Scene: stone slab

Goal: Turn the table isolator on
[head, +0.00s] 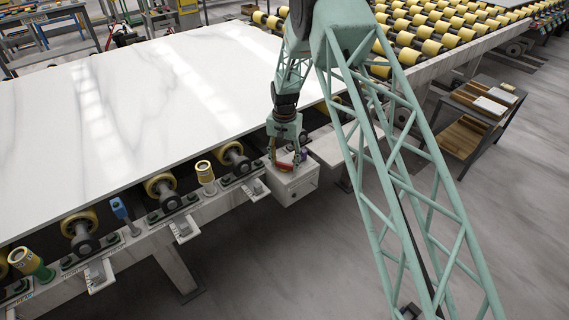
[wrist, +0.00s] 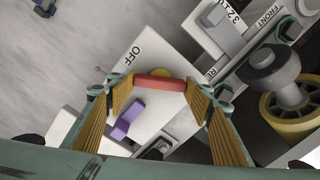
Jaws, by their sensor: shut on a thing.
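The table isolator is a red bar handle (wrist: 160,84) over a yellow round plate (wrist: 162,73), on top of a white box (head: 295,186) at the slab table's near edge. An "OFF" label (wrist: 129,60) is printed on the box beside it. My gripper (wrist: 151,92) is shut on the red handle, with one finger at each end of it. In the head view my gripper (head: 285,156) reaches down to the box from above, and the handle (head: 284,166) shows as a small red strip. The "ON" marking does not show.
A purple switch (wrist: 127,117) sits on the same box, close to the left finger. Rollers and the marble slab (head: 150,90) lie close by; the floor in front is clear.

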